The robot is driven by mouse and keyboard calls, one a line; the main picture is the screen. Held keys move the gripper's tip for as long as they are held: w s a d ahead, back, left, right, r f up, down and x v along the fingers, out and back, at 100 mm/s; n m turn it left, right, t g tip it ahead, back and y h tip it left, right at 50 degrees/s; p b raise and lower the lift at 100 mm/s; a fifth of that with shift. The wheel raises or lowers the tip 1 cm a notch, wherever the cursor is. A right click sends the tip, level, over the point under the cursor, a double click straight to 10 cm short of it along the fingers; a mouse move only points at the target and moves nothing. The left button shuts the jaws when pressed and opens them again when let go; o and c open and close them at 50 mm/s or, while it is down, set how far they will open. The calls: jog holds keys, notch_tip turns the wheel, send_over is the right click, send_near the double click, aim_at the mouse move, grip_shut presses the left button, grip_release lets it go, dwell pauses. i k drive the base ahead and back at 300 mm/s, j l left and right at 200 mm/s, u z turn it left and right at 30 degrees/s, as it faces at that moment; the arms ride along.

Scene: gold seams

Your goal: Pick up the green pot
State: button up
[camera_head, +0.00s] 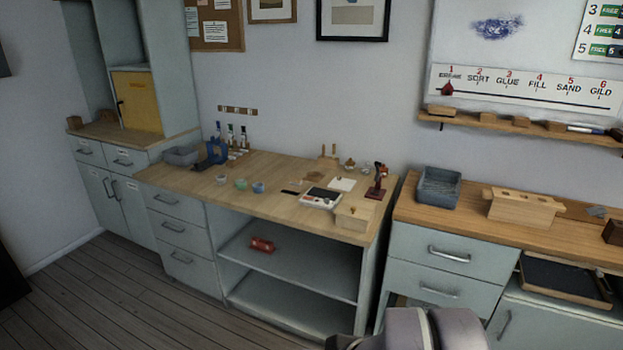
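A small green pot (240,184) stands on the wooden top of the middle workbench (205,194), near its front edge. A blue pot (258,187) stands close to its right, and a pale pot (221,178) stands to its left. All are small in the picture, so their contents are hard to make out. A rounded grey-purple part of my own arm shows at the bottom edge, well to the right of the pots and nearer the camera. The fingers of my gripper are not visible.
On the bench are a blue device (216,152), a grey bin (181,155), a white device (321,197), a wooden box (354,215) and a dark red stand (377,182). A red cylinder (262,244) lies on the shelf below. Open floor (120,290) lies in front, at left.

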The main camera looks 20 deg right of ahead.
aim_at(241, 185)
jog(key=i+u, duration=0.1)
jog(key=i, duration=0.4)
jog(key=i+u, duration=0.15)
jog(key=i, duration=0.3)
jog(key=i+l+u, duration=0.1)
jog(key=i, duration=0.35)
jog(key=i+l+u, duration=0.15)
jog(key=i, duration=0.35)
jog(key=i+l+u, duration=0.1)
jog(key=i, duration=0.35)
jog(key=i+l+u, duration=0.15)
jog(key=i, duration=0.3)
jog(key=l, duration=0.1)
